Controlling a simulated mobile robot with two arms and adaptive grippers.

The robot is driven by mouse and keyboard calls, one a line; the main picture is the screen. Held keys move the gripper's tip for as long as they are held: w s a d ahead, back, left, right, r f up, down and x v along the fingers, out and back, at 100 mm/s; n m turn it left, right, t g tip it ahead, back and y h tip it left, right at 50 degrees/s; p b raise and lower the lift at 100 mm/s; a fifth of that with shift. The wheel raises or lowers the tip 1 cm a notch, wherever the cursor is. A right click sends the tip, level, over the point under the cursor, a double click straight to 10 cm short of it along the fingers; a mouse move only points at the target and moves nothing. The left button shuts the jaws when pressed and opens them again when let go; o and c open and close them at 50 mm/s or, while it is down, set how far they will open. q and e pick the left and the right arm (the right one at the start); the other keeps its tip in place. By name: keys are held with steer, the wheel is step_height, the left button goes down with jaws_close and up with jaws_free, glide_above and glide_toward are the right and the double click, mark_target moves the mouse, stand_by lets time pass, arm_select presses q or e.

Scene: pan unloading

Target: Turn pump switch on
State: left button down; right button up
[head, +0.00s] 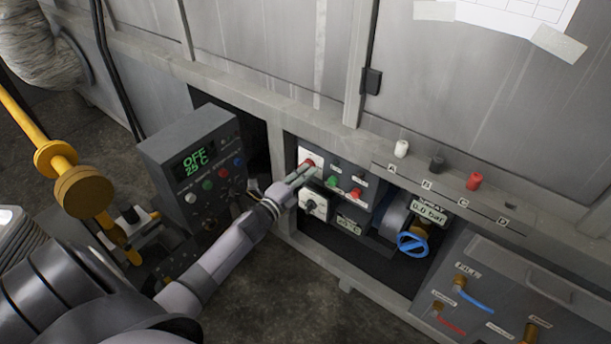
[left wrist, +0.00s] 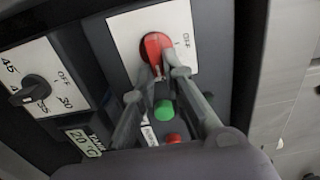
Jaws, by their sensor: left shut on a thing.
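A red rotary switch (head: 310,161) sits on a white plate at the upper left of the control recess. In the left wrist view the red switch (left wrist: 153,45) shows large, with an OFF mark on the white plate (left wrist: 184,22) to its right. My left gripper (head: 303,170) reaches it from the lower left. In the left wrist view the two fingers of my left gripper (left wrist: 159,73) are closed on either side of the red knob. The fingers hide the knob's lower part, and I cannot tell its exact setting. My right gripper is not in view.
A green button (head: 333,181) and a red button (head: 356,193) lie beside the switch. A black dial (head: 312,205) on a white plate is below it. A blue valve wheel (head: 412,243) is to the right. A control box (head: 190,150) reading OFF and 25 C stands left.

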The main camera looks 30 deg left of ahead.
arm_select(q)
steer(key=shift+f, duration=0.1)
stand_by(0.3)
steer(key=c, duration=1.7)
jaws_free()
steer(key=shift+o, duration=0.3)
steer(key=s+a, duration=0.1)
steer(key=s, duration=1.1)
steer(key=shift+d, duration=0.1)
